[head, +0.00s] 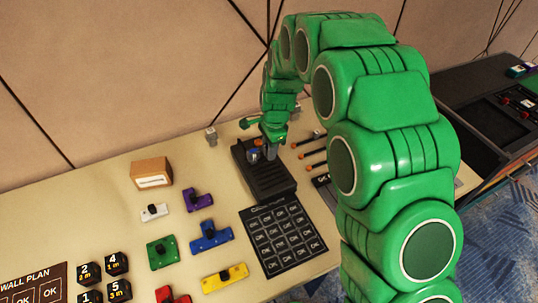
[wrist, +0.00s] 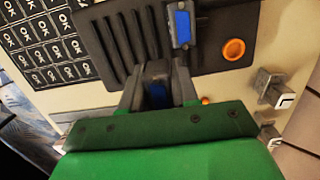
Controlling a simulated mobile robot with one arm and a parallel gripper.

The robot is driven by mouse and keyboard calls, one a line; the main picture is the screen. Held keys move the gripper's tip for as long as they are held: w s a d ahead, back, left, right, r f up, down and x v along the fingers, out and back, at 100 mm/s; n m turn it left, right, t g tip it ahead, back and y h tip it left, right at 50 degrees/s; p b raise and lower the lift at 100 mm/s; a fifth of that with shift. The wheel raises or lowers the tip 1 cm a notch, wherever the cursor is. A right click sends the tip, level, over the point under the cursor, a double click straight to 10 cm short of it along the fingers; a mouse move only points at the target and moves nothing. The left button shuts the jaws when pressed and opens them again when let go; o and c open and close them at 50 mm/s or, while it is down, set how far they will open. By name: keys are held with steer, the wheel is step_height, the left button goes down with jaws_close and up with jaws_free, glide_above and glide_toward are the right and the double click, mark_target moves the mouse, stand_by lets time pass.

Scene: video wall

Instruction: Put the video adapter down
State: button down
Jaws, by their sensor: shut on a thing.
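My gripper (wrist: 158,85) is shut on the video adapter (wrist: 157,94), a small dark piece with some blue on it, mostly hidden between the fingers. In the head view my gripper (head: 269,150) is over the black tester box (head: 272,182). In the wrist view the box (wrist: 215,55) carries a grey upright connector with a blue face (wrist: 182,25) and an orange button (wrist: 234,49). The held adapter is by the box's near edge; I cannot tell whether it touches anything.
Small grey adapters (wrist: 270,88) stand beside the box; one shows in the head view (head: 210,135). A black OK mat (head: 283,238) lies before the box. A cardboard box (head: 151,173), coloured blocks (head: 211,236) and orange-tipped tools (head: 312,154) lie around. Bare table shows at left.

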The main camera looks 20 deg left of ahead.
steer(key=shift+w+a+f, duration=0.15)
steer(key=shift+f, duration=1.65)
steer(key=c, duration=0.8)
jaws_free()
steer(key=shift+f, duration=0.1)
steer(key=shift+c, duration=0.2)
